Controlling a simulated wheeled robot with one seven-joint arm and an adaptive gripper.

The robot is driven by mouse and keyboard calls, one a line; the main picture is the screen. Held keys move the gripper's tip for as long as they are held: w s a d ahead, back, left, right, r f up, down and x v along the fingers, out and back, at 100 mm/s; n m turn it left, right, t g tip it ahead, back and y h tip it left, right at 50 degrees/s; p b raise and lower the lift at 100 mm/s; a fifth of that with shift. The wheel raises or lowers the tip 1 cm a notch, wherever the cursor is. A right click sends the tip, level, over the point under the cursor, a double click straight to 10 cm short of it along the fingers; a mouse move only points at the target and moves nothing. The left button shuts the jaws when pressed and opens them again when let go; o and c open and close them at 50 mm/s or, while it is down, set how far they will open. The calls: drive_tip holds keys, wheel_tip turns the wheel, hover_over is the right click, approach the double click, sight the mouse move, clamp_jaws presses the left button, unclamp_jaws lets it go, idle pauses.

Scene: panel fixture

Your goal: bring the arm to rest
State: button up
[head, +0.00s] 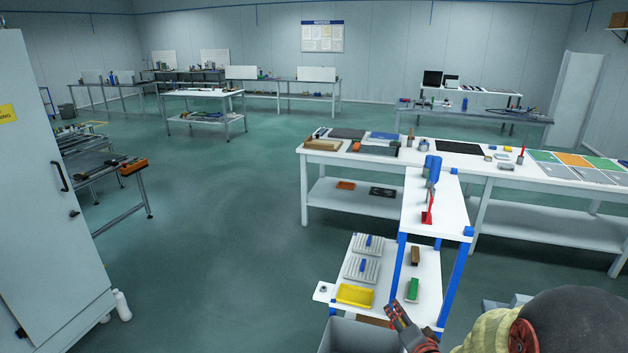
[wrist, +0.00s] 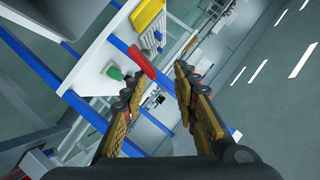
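My gripper (head: 399,314) is in the lower right of the head view, by the front right of the fixture's low shelf. In the wrist view its two fingers (wrist: 158,84) stand apart with nothing between them, so it is open and empty. The panel fixture is a white stand with blue posts (head: 459,275). A red upright piece (head: 428,211) and a blue piece (head: 433,168) stand on its upper top. In the wrist view a red bar (wrist: 142,62) shows beyond the fingertips; I cannot tell whether it is that same piece.
The low shelf holds a yellow tray (head: 355,294), grey ribbed blocks (head: 362,269), a green block (head: 413,289) and a brown block (head: 415,256). A grey bin (head: 358,337) stands in front. A long white workbench (head: 480,177) is behind. Open green floor (head: 220,240) lies to the left.

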drive_tip(key=s+r+n+g+h, duration=0.2)
drive_tip(key=s+r+n, duration=0.15)
drive_tip(key=r, duration=0.55)
drive_tip(key=s+a+r+n+g, duration=0.1)
drive_tip(key=s+r+n+g, duration=0.1)
drive_tip(key=s, duration=0.7)
drive_tip(key=s+a+r+n+g, duration=0.2)
drive_tip(key=s+r, duration=0.2)
drive_tip(key=s, duration=0.6)
drive_tip(key=s+a+r+n+g, duration=0.1)
drive_tip(key=s+r+n+g, duration=0.1)
drive_tip(key=s, duration=0.8)
drive_tip(key=shift+s+a+r+y, duration=0.15)
drive_tip(key=shift+a+r+y, duration=0.1)
drive_tip(key=shift+r+y, duration=0.25)
drive_tip(key=shift+o, duration=0.4)
drive_tip(key=shift+r, duration=0.1)
